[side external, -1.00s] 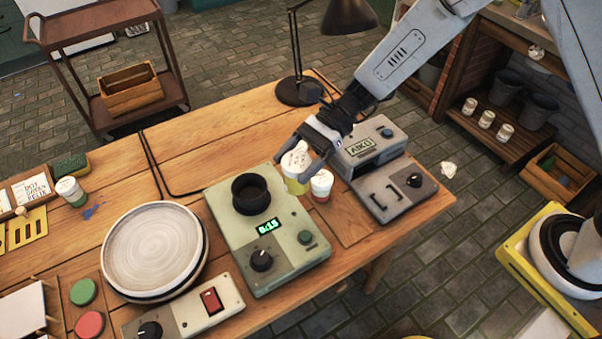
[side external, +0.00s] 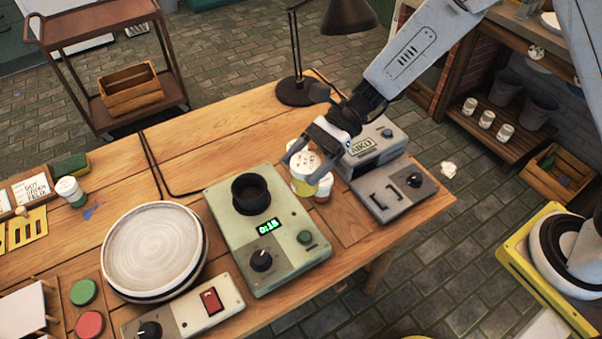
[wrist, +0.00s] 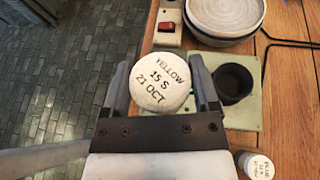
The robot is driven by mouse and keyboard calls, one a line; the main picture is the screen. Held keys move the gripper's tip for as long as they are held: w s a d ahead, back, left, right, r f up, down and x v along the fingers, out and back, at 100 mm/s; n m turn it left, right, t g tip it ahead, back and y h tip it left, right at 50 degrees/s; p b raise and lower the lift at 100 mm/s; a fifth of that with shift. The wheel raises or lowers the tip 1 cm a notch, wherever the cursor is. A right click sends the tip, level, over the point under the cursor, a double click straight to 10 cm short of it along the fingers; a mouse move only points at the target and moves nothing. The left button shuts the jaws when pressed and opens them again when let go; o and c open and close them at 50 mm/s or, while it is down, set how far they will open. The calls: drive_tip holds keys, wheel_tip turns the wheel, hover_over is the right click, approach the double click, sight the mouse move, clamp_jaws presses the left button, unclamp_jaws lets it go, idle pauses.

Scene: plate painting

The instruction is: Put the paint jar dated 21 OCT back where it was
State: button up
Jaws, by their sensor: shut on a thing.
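My gripper (side external: 308,160) is shut on the yellow paint jar (side external: 303,188). Its white lid (wrist: 160,84) reads "YELLOW 15 S 21 OCT" in the wrist view, between the two fingers. In the side view the jar is right of the green machine (side external: 285,262) and partly covers a red-banded jar (side external: 325,188). I cannot tell whether the yellow jar touches the table. The green machine has a black round cup (side external: 250,193) and a lit display reading 0:15.
A grey device labelled AIKO (side external: 384,192) stands close on the right. Stacked plates (side external: 152,250), a switch panel (side external: 190,312) and a green-banded jar (side external: 70,192) are to the left. A desk lamp (side external: 297,91) stands behind. Another lidded jar (wrist: 257,165) shows in the wrist view.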

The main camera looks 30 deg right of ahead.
drive_tip(key=s+d+f+m+t, duration=0.1)
drive_tip(key=s+d+f, duration=0.2)
drive_tip(key=s+d, duration=0.45)
drive_tip(key=s+d+f, duration=0.3)
drive_tip(key=s+d, duration=0.4)
drive_tip(key=s, duration=0.2)
drive_tip(key=w+a+f, duration=0.4)
drive_tip(key=w+f, duration=0.5)
drive_tip(key=w, duration=0.3)
drive_tip(key=shift+w+a, duration=0.2)
drive_tip(key=shift+w, duration=0.2)
drive_tip(key=shift+f, duration=0.1)
drive_tip(key=shift+w+a+f, duration=0.1)
drive_tip(key=shift+w+f, duration=0.05)
drive_tip(key=shift+f, duration=0.75)
drive_tip(key=shift+w+f, duration=0.1)
drive_tip(key=shift+f, duration=0.8)
drive_tip(key=shift+f, duration=0.15)
